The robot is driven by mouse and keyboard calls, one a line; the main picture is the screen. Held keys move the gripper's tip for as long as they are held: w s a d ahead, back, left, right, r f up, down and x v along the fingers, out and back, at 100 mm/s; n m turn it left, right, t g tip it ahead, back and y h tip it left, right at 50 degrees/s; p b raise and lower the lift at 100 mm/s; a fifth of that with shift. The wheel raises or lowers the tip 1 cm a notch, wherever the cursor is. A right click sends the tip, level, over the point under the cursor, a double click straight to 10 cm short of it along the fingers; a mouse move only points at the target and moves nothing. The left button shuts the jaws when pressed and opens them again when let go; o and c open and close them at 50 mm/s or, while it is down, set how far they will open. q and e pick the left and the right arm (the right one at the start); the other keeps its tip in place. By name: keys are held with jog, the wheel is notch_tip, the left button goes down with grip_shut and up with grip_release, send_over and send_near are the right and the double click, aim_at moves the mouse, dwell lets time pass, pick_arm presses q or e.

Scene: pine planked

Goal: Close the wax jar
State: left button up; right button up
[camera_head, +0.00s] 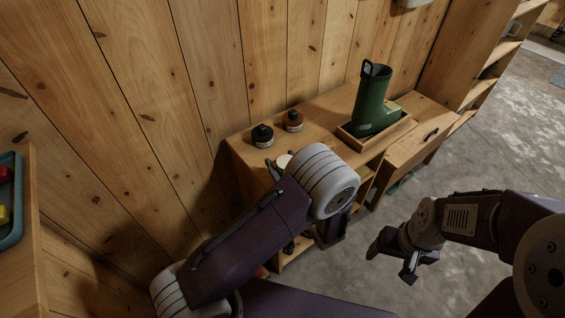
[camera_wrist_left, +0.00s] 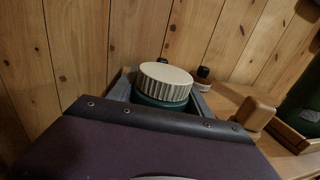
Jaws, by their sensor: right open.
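The wax jar (camera_wrist_left: 160,103) has a green body and a cream ribbed lid (camera_wrist_left: 166,76) sitting on top in the left wrist view. In the head view only a sliver of the cream lid (camera_head: 283,160) shows past my left wrist. My left gripper (camera_wrist_left: 163,92) has its grey fingers on both sides of the jar, close against it and apparently shut on it; the contact points are hidden. My right gripper (camera_head: 392,262) is open and empty over the floor, right of the bench.
A green boot (camera_head: 373,104) stands in a wooden tray (camera_head: 399,131) on the bench. A wooden block (camera_wrist_left: 254,113) is right of the jar. A teal tray (camera_head: 13,232) is at far left.

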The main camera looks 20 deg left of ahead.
pick_arm(q)
jog(key=shift+o, duration=1.1)
jog(key=shift+d, duration=0.15)
jog(key=shift+r, duration=0.35)
jog(key=v, duration=1.2)
jog(key=shift+f, duration=0.2)
